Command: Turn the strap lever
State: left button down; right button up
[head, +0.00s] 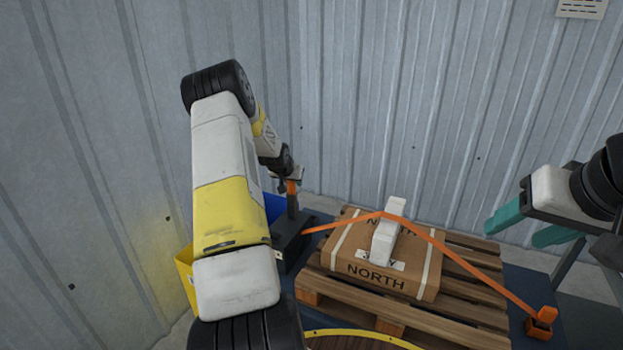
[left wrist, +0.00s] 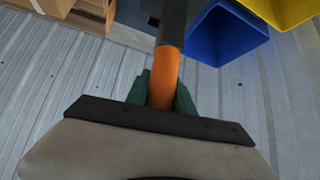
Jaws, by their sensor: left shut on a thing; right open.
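The strap lever (head: 291,187) is an upright dark bar with an orange grip, standing on a dark base (head: 291,236) left of the pallet. My left gripper (head: 289,178) is shut on the orange grip. In the left wrist view the lever's orange grip (left wrist: 164,76) lies between the green fingers (left wrist: 162,92). My right gripper (head: 528,222) is open and empty, right of the box.
The box sits on a wooden pallet (head: 380,309). A blue bin (left wrist: 226,38) and a yellow bin (head: 184,273) stand close beside the lever. A corrugated metal wall (head: 400,100) rises behind. A yellow-rimmed round surface (head: 360,333) is in front.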

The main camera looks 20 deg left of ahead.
pick_arm(q)
jog(key=shift+w, duration=0.15)
jog(key=c, duration=1.1)
grip_release()
jog(key=v, duration=0.7)
jog(key=shift+r, duration=0.3)
jog(key=shift+s, duration=0.2)
